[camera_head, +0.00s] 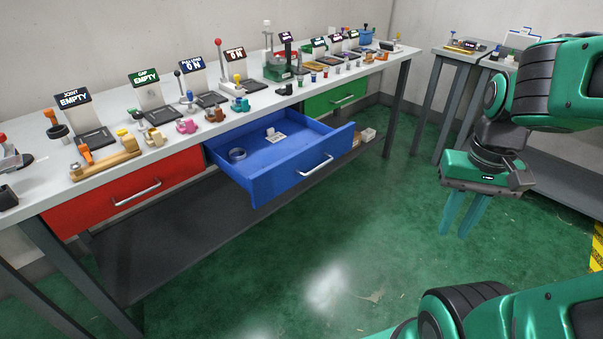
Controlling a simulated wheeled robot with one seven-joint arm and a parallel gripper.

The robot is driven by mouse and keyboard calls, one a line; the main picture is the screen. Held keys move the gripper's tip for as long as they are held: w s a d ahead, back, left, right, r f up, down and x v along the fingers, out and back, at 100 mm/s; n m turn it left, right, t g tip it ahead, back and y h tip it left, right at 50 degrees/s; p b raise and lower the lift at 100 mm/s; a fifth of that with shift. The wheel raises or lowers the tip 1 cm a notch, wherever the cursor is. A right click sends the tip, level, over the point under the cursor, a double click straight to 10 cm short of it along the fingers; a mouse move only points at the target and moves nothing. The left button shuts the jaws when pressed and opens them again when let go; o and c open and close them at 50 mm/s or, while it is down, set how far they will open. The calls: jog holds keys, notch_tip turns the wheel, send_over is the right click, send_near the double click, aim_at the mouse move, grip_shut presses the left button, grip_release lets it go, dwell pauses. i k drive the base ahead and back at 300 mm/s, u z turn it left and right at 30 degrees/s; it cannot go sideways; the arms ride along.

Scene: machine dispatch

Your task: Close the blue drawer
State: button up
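The blue drawer (282,182) is pulled well out from under the long workbench, between a red and a green drawer. Its front carries a silver handle (316,166). Inside lie a grey ring-shaped item (237,154) and a small pale item (275,135). My gripper (465,216) hangs to the right of the drawer over the green floor, with teal fingers pointing down. It is clear of the drawer and holds nothing that I can see. The gap between its fingers is hard to judge from this angle.
The red drawer (130,190) and the green drawer (335,97) look shut. The workbench top (130,97) carries several stands, signs and small parts. A dark lower shelf (180,240) runs underneath. A second table (455,52) stands at the back right. The floor (370,220) before the drawer is free.

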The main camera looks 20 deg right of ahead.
aim_at(286, 162)
jog(key=k, duration=0.25)
jog(key=z, duration=1.35)
jog(key=k, duration=0.6)
jog(key=u, duration=1.1)
jog(key=i, duration=1)
jog(key=z, duration=0.05)
